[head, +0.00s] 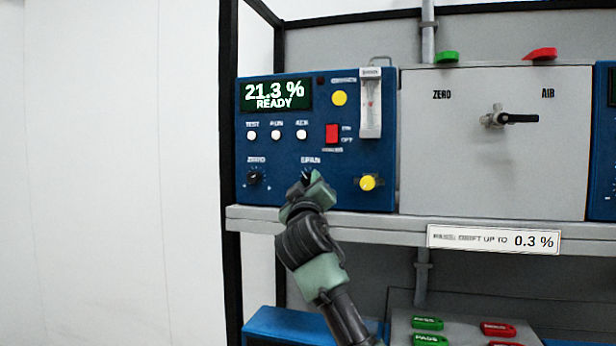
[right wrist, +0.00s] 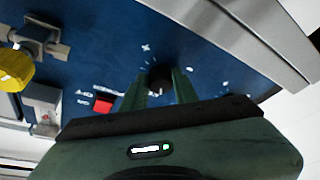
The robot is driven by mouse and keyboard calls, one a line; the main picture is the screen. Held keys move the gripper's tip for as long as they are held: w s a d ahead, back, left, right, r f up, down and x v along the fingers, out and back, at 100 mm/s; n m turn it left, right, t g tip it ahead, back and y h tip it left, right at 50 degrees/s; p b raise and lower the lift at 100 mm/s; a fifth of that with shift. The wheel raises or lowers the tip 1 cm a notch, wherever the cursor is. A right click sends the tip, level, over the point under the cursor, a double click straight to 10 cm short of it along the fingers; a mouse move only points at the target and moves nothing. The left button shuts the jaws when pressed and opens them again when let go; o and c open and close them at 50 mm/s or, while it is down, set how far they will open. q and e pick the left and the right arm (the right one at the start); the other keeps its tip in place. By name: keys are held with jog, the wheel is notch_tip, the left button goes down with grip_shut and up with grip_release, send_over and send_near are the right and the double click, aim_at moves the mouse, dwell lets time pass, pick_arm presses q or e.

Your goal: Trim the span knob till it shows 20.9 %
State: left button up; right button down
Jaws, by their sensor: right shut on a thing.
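The blue analyser (head: 290,125) stands on the shelf, and its display (head: 275,95) reads 21.3 % READY. The black span knob (head: 307,175) is low on its front under the SPAN label, mostly hidden by my gripper. My right gripper (head: 312,181) is at this knob. In the right wrist view the fingers of my right gripper (right wrist: 160,88) are shut on the span knob (right wrist: 159,77), one on each side. My left gripper is not in view.
The zero knob (head: 255,178) is left of the span knob, and a yellow knob (head: 368,183) is to its right. A red power switch (head: 332,133) sits above. A grey panel with a valve handle (head: 510,118) stands to the right. A shelf label (head: 493,239) reads drift up to 0.3 %.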

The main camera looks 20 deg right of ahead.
jog(key=shift+s+d+r+n+g+y+p, duration=0.1)
jog(key=shift+n+g+y+p, duration=0.4)
jog(key=shift+n+p, duration=1.35)
jog(key=shift+r+n+g+y+p, duration=0.15)
jog(key=shift+n+y+p, duration=0.55)
jog(key=shift+n+p, duration=1.15)
jog(key=shift+s+d+r+n+g+y+p, duration=0.1)
jog(key=shift+n+g+y+p, duration=0.4)
jog(key=shift+n+p, duration=1.3)
jog(key=shift+m+p, duration=0.4)
jog(key=shift+p, duration=0.05)
jog(key=shift+w+a+f, duration=0.1)
jog(key=c, duration=1.1)
grip_release()
jog(key=b+v, duration=0.4)
jog(key=v, duration=0.4)
